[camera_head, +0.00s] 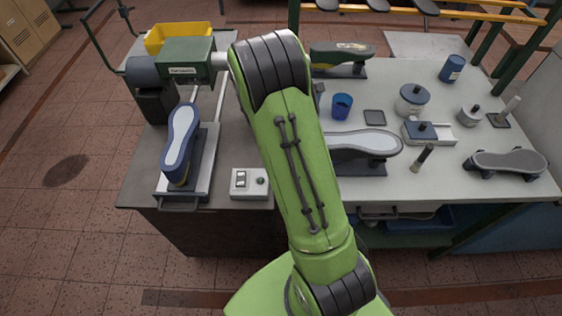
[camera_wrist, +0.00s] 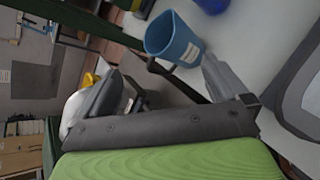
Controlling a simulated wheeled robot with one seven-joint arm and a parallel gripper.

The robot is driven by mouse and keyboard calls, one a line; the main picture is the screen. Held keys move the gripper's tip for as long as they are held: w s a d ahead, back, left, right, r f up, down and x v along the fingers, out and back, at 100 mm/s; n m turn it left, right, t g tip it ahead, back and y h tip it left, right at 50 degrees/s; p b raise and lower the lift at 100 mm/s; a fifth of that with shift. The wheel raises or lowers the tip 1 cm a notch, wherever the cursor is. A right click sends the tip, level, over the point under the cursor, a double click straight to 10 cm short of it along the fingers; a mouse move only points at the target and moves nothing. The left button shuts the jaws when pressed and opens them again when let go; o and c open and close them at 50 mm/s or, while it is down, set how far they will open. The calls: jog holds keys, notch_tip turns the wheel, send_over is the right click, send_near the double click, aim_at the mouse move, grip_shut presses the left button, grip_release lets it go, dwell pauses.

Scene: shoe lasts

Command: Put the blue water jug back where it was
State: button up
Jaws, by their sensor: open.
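The blue jug (camera_head: 341,106) appears as an open-topped, cup-like vessel standing upright on the light table, just right of my arm. It also shows in the wrist view (camera_wrist: 175,40), just beyond my fingertips. My gripper (camera_wrist: 180,68) is open, its two fingers apart with nothing seen between them. In the head view my arm hides most of the gripper, left of the jug. A dark square pad (camera_head: 374,117) lies bare on the table, right of the jug.
A blue canister (camera_head: 452,68), a lidded white pot (camera_head: 412,100) and a small grey pot (camera_head: 470,115) stand to the right. A machine with a blue-edged last (camera_head: 181,138) stands left.

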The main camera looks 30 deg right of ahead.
jog(key=s+a+r+m+y, duration=0.6)
jog(key=s+a+r+m, duration=0.65)
jog(key=a, duration=0.35)
jog(key=s+a+r+m+y, duration=0.1)
jog(key=s+a+m, duration=0.1)
jog(key=s+a, duration=0.3)
jog(key=s+a+m+g+y, duration=0.1)
jog(key=s+a, duration=0.3)
jog(key=s, duration=0.6)
jog(key=shift+a+r+m+y, duration=0.35)
jog(key=shift+m+y, duration=0.25)
jog(key=shift+m, duration=0.15)
jog(key=shift+s+d, duration=0.1)
jog(key=shift+s, duration=0.05)
